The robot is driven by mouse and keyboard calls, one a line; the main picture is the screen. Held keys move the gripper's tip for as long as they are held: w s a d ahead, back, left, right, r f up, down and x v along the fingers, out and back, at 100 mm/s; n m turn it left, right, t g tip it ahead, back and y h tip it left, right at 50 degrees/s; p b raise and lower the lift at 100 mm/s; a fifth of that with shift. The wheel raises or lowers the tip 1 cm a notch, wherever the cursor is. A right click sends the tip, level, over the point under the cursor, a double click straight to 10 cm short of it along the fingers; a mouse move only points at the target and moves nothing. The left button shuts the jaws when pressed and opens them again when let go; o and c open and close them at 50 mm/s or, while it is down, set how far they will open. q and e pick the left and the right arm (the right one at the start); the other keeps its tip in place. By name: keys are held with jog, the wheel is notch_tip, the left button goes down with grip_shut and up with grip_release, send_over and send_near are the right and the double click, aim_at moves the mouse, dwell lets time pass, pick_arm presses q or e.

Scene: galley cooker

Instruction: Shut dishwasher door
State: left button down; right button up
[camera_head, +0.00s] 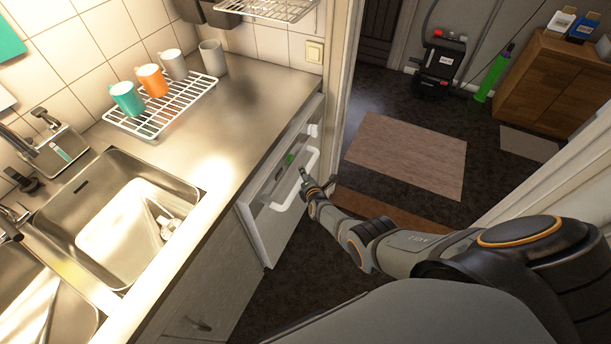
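The dishwasher door (262,222) is a pale panel under the counter's right end, with a white bar handle (314,160) on its front. The door stands close to upright; whether a small gap is left along its top edge is hard to tell. My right gripper (304,176) is at the handle, near its lower right part. It looks small and dark here, and I cannot tell whether its fingers are open, shut or touching the bar. My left gripper is not in view.
The steel counter (235,110) holds a white rack (165,122) with several mugs. A sink (130,205) lies at left. The dark floor by the door is free, with a pale mat (408,155) beyond. A door frame (345,60) rises behind the counter's end.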

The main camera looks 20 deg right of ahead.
jog(key=shift+o, duration=0.2)
jog(key=shift+a, duration=0.1)
jog(key=s+a+r, duration=0.2)
jog(key=s, duration=1.4)
jog(key=shift+s+a, duration=0.15)
jog(key=shift+a, duration=0.25)
jog(key=shift+f, duration=0.1)
jog(key=s+f+m+g+y, duration=0.2)
jog(key=s+f+m+g, duration=0.6)
jog(key=s+f, duration=0.9)
jog(key=s+d+f+m+g, duration=0.2)
jog(key=s+f+m, duration=0.2)
jog(key=s, duration=0.5)
jog(key=s+d+f+m+g, duration=0.2)
jog(key=s+d+f+m, duration=0.1)
jog(key=s+m, duration=0.6)
jog(key=shift+s+f, duration=0.6)
jog(key=shift+f, duration=0.1)
